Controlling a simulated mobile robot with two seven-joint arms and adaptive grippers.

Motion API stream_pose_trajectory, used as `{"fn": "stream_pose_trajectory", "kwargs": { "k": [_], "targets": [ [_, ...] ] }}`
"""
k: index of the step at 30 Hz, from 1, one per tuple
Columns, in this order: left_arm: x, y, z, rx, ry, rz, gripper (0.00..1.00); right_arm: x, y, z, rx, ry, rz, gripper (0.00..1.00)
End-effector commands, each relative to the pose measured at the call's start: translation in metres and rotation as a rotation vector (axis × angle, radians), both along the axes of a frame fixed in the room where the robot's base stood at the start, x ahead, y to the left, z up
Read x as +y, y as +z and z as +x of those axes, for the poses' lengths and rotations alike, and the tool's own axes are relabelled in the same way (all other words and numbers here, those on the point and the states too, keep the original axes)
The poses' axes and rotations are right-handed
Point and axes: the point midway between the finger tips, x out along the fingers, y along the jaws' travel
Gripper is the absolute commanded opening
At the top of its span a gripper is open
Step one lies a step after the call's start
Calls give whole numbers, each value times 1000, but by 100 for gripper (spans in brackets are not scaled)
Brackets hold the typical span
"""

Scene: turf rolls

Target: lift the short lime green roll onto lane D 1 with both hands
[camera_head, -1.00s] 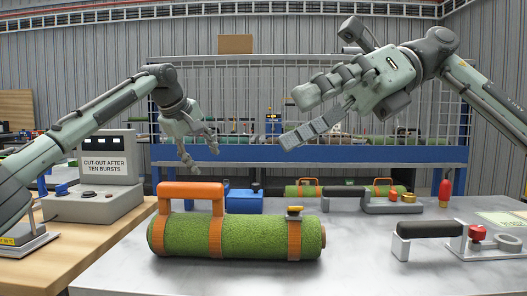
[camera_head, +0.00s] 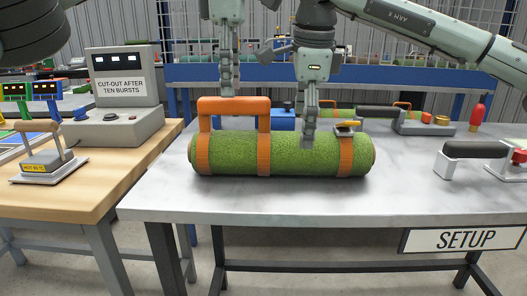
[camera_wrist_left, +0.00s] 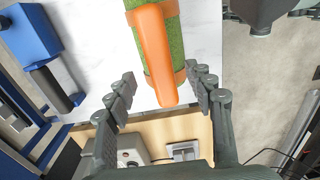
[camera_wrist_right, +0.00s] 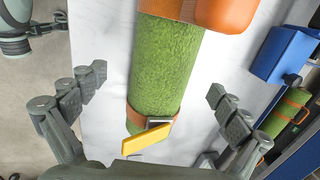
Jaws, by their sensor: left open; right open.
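The lime green roll (camera_head: 300,155) lies lengthwise across the grey table, with orange straps, an orange handle (camera_head: 233,105) on its left half and a yellow buckle lever (camera_head: 348,124) at its right. My left gripper (camera_head: 227,88) is open just above the handle; in the left wrist view the handle (camera_wrist_left: 152,50) lies between its spread fingers. My right gripper (camera_head: 310,138) is open over the roll's right half; in the right wrist view the roll (camera_wrist_right: 163,70) and lever (camera_wrist_right: 147,139) lie between its fingers. No lane marked D 1 is visible.
A blue box (camera_head: 268,117) and another green roll (camera_head: 339,112) are behind. A black-handled tool (camera_head: 475,149) and a red bottle (camera_head: 478,112) are at right. A cut-out console (camera_head: 120,85) stands on the wooden bench at left. The tabletop in front is clear.

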Motion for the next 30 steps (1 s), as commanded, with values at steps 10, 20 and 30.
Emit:
{"fn": "stream_pose_trajectory", "kwargs": {
  "k": [10,20,30],
  "targets": [
    [-5,-1,-2,2,12,-5,53,-4,-5,6,-9,2,-36,100],
    [-3,-20,-1,2,11,-2,53,-3,-25,10,-6,2,-34,100],
    [-4,-68,-1,1,11,-4,53,-4,-72,21,-7,1,-33,100]
  ]
}}
